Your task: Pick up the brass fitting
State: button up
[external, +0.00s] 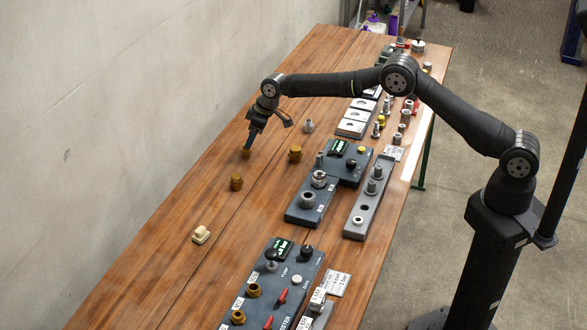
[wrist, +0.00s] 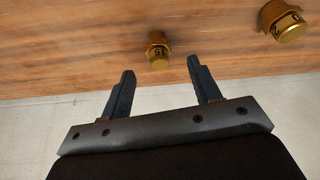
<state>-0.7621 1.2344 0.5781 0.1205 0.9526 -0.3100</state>
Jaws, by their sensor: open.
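Three brass fittings stand on the wooden table: one under my gripper (external: 246,153), one nearer the front (external: 236,183) and one to the right (external: 295,153). My gripper (external: 249,142) points down, close above the first. In the wrist view my gripper's fingers (wrist: 160,66) are apart with nothing held. A small brass fitting (wrist: 158,52) marked 15 appears between and just beyond the fingertips. A larger brass fitting (wrist: 284,22) is at the upper right, outside the fingers. I cannot tell whether the fingers touch the small one.
A silver fitting (external: 308,126) stands right of my gripper. A beige block (external: 201,234) lies toward the front left. Dark panels (external: 313,200), a grey rail (external: 369,198) and a control panel (external: 272,285) line the right side. A wall (external: 130,100) borders the table's left.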

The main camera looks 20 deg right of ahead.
aim_at(245, 150)
jog(key=shift+x, duration=3.1)
jog(key=shift+d, duration=0.1)
jog(key=c, duration=1.1)
